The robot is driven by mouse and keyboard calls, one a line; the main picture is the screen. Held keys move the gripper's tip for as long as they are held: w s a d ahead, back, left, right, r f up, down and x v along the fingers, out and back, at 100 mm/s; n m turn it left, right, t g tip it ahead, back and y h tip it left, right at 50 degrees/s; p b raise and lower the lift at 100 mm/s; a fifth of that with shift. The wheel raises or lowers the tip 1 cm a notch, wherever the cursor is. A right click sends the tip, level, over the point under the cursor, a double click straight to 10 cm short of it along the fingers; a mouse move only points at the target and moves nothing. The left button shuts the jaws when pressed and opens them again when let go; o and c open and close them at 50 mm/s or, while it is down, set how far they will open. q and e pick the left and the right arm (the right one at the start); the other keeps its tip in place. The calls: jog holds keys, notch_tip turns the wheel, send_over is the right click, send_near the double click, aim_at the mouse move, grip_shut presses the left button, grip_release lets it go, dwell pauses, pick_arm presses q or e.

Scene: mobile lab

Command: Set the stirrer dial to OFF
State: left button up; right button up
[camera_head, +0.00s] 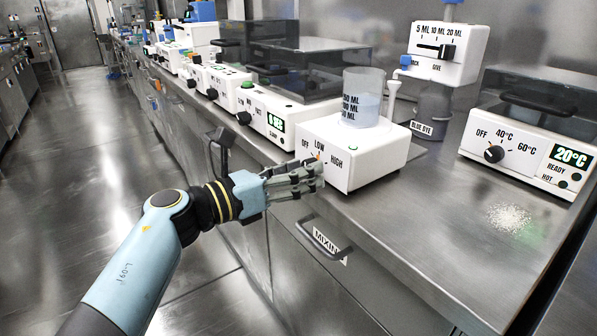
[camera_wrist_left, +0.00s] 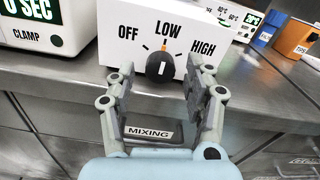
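The stirrer (camera_head: 345,160) is a white box on the steel bench with a beaker (camera_head: 362,98) of pale liquid on top. Its front has a black dial (camera_wrist_left: 160,68) with OFF to the left, LOW above and HIGH to the right. The dial's pale mark points roughly up toward LOW, near an orange tick. My left gripper (camera_head: 314,172) is open in front of the stirrer's face and hides the dial in the head view. In the left wrist view, the gripper's fingers (camera_wrist_left: 160,75) stand on either side of the dial; contact cannot be told. My right gripper is not in view.
A drawer marked MIXING (camera_wrist_left: 149,133) with a dark handle is below. A white device with a CLAMP label (camera_wrist_left: 30,28) stands to the left. A blue dye dispenser (camera_head: 440,60) and a heater (camera_head: 530,150) stand to the right. White powder (camera_head: 509,217) lies on the bench.

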pick_arm(q)
grip_shut()
jog(key=n+p, duration=0.7)
jog(key=n, duration=0.4)
jog(key=shift+r+n+p, duration=0.1)
jog(key=shift+n+p, duration=0.25)
jog(key=shift+n, duration=0.05)
dwell(0.5)
jog(key=shift+o, duration=0.5)
grip_release()
